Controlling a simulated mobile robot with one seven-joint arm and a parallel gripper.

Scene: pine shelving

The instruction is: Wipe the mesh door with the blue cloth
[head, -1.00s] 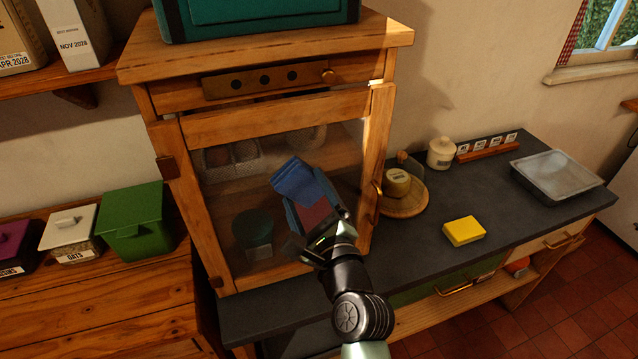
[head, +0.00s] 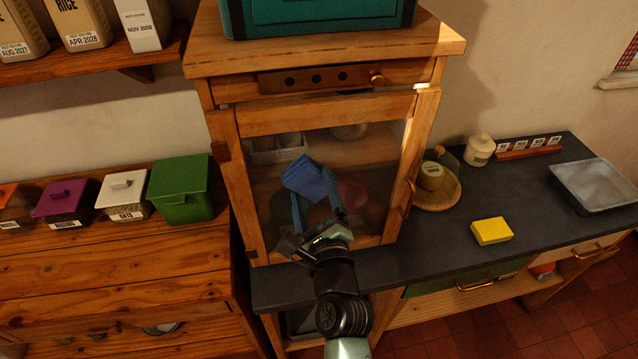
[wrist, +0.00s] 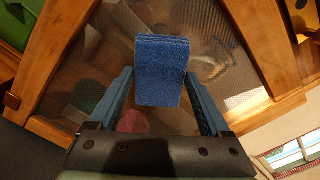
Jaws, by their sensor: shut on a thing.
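The mesh door (head: 325,118) is a wooden-framed panel with fine see-through mesh on the front of the pine cabinet; it is closed. The blue cloth (head: 303,178) is a folded block in front of the mesh, left of its middle. It also shows in the wrist view (wrist: 160,70), flat face toward the camera. My gripper (head: 315,203) is shut on the cloth, its blue fingers set wide at either side. Whether the cloth touches the mesh I cannot tell. Dim shapes show through the mesh, including a dark green one and a reddish one.
A yellow sponge (head: 491,231) and a metal tray (head: 597,187) are on the dark counter (head: 440,238). A round board with a jar (head: 432,176) stands close to the door's right side. A green bin (head: 181,190) is at the left. The counter's middle is mostly clear.

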